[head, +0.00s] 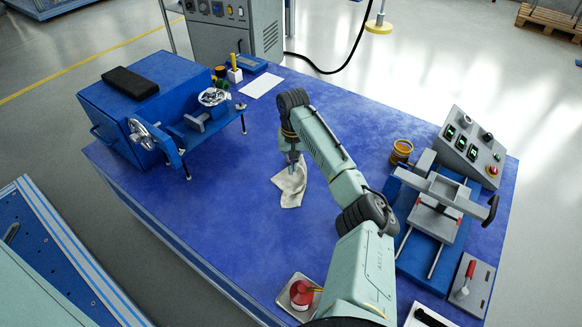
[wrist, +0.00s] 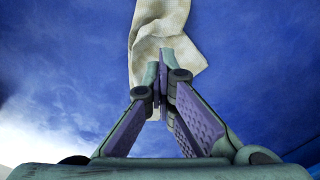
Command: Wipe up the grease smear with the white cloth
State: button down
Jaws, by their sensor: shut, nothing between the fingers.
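The white cloth (head: 291,192) lies crumpled on the blue tabletop, near the middle of the table in the head view. It also shows in the wrist view (wrist: 158,25), running from the top edge down behind my fingertips. My gripper (head: 292,168) points down at the far part of the cloth. In the wrist view its fingers (wrist: 163,68) are closed together against or just over the cloth, with nothing held between them; whether they touch it I cannot tell. I cannot make out a grease smear in either view; the cloth or my arm may hide it.
A blue machine with handwheels (head: 135,105) stands at the left. A grey control box (head: 470,145) and a slide fixture (head: 435,210) stand at the right, beside a yellow-brown tin (head: 401,150). A red can (head: 301,293) is at the front. The tabletop left of the cloth is clear.

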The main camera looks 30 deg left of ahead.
notch_tip(320, 180, up, 2)
jog(key=shift+r+p, duration=0.2)
jog(key=shift+p, duration=0.65)
jog(key=c, duration=2.4)
grip_release()
